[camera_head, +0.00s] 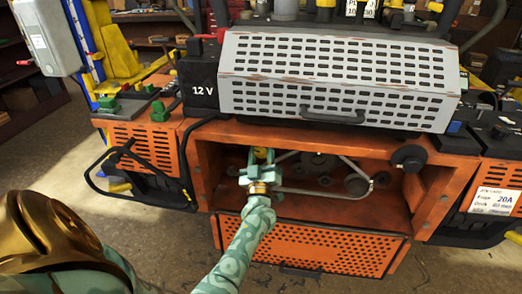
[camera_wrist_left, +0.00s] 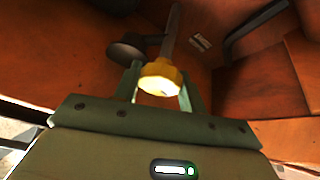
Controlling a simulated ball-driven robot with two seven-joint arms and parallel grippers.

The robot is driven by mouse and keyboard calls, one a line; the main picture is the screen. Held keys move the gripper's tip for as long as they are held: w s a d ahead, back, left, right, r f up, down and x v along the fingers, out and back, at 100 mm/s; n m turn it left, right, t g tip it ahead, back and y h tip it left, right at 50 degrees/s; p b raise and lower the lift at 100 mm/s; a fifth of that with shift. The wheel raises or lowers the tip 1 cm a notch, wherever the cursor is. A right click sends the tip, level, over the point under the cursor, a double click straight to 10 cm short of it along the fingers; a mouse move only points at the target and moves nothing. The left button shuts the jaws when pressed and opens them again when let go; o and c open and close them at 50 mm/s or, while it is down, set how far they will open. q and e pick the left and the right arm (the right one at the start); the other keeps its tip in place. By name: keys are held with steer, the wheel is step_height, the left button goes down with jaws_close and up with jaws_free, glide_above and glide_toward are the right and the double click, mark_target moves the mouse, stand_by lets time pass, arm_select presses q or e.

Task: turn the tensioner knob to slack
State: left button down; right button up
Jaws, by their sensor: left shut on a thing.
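The tensioner knob (camera_wrist_left: 160,78) is yellow with a ribbed edge, seen in the left wrist view at the end of a grey rod. My left gripper (camera_wrist_left: 163,88) has a finger on each side of the knob and is shut on it. In the head view, my left gripper (camera_head: 261,158) reaches into the open orange bay, and mostly hides the knob. A thin grey belt (camera_head: 318,193) runs beside it, to a pulley (camera_head: 357,184) on the right. The knob's turn angle cannot be read. My right gripper is not in view.
The orange bay (camera_head: 204,168) has side walls close to my left gripper. Its perforated front panel (camera_head: 315,246) hangs open below. A grey slotted cover (camera_head: 340,82) sits above. A dark round knob (camera_head: 409,157) is at the bay's right.

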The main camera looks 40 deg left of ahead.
arm_select(q)
steer(key=n+g+y, duration=0.1)
steer(key=n, duration=0.2)
steer(key=n+g+y+p, duration=0.1)
steer(key=n+g, duration=0.1)
steer(key=n, duration=0.1)
steer(key=shift+f, duration=0.1)
steer(key=shift+n+g, duration=0.3)
steer(key=shift+n, duration=0.1)
steer(key=c, duration=0.8)
jaws_free()
